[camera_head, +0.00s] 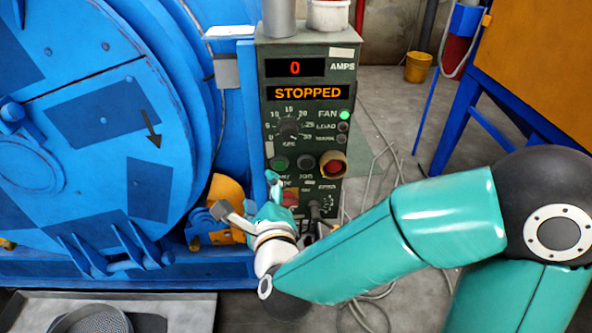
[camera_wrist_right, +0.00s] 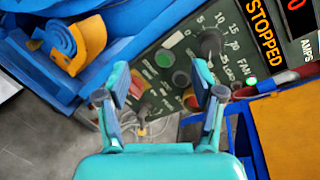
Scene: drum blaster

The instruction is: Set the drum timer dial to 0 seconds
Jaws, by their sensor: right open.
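The timer dial (camera_head: 289,128) is a black knob on the upper half of the dark green control panel (camera_head: 268,60), inside a scale of numbers marked in seconds. Its exact setting is too small to read. In the right wrist view the dial (camera_wrist_right: 210,43) shows above the right finger, tilted with the panel. My right gripper (camera_head: 246,196) is open and empty, below and left of the dial in the head view, apart from it. In the right wrist view its two fingers (camera_wrist_right: 162,78) stand wide apart with the panel beyond them. My left gripper is not in view.
The display (camera_head: 297,92) reads STOPPED, with 0 amps above. A green lamp (camera_head: 345,115) is lit beside FAN. Push buttons and a yellow-ringed red button (camera_head: 333,165) sit below the dial. The blue drum machine (camera_head: 100,130) fills the left. Cables lie on the floor at right.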

